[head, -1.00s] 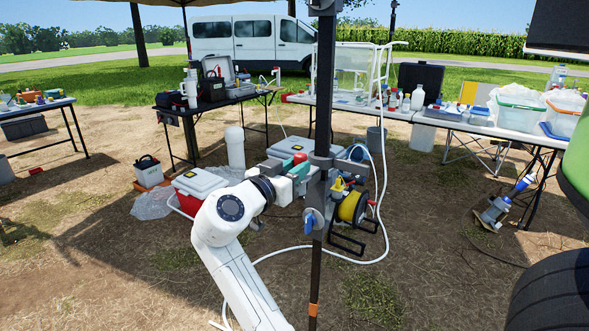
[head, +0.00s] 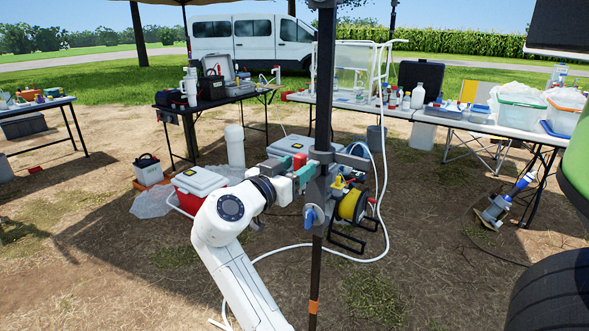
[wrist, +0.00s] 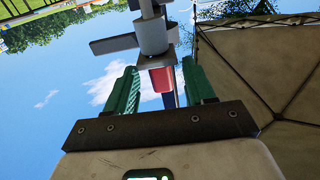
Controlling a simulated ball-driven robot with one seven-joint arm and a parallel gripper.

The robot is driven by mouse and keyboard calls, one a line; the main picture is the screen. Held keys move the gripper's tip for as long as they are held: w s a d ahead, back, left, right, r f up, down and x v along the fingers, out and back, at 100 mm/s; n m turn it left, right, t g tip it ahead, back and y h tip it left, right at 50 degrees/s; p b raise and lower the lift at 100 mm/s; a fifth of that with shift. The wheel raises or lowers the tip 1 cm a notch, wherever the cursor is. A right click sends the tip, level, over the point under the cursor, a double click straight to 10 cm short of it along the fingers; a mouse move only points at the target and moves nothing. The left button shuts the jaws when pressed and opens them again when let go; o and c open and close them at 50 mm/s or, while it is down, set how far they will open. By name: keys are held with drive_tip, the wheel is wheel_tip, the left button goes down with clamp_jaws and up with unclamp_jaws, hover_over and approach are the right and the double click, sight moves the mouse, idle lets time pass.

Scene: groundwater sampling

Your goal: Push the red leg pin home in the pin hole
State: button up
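The red leg pin (head: 299,160) is at the left side of the dark upright canopy leg (head: 325,95) in the head view. In the wrist view the pin's red end (wrist: 161,80) shows between my two green fingers, beneath a grey bracket (wrist: 157,37) on the leg. My gripper (head: 303,169) is beside the leg. In the wrist view its fingers stand apart (wrist: 159,68), with a visible gap on each side of the pin. The pin hole is hidden, so I cannot tell how deep the pin sits.
A yellow cable reel (head: 351,206) stands just behind and right of the leg. A blue-handled knob (head: 310,217) sits on the leg below my gripper. A red cooler (head: 196,187) is on the ground to the left. A white hose (head: 372,262) curves across the ground.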

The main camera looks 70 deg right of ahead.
drive_tip(key=v, duration=1.1)
drive_tip(key=shift+b, duration=0.35)
drive_tip(key=shift+d, duration=0.1)
drive_tip(key=s+a+f+n+t+y+p, duration=0.2)
drive_tip(key=f+n+t+y+p, duration=0.15)
drive_tip(key=f+n, duration=0.4)
drive_tip(key=s+a+f+n+t+y+p, duration=0.25)
drive_tip(key=f+n+y, duration=0.25)
drive_tip(key=f, duration=0.6)
drive_tip(key=s+a+f+n+y+p, duration=0.2)
drive_tip(key=s+a+f+n+y, duration=0.2)
drive_tip(key=a, duration=0.3)
drive_tip(key=s+a+f+n+g+y+p, duration=0.1)
drive_tip(key=s+a+f+n+y+p, duration=0.2)
drive_tip(key=s+a+f+n+y, duration=0.1)
drive_tip(key=s+a+f+y, duration=0.1)
drive_tip(key=s+a, duration=0.1)
drive_tip(key=a, duration=0.1)
drive_tip(key=shift+s+a, duration=0.15)
drive_tip(key=shift+a, duration=0.25)
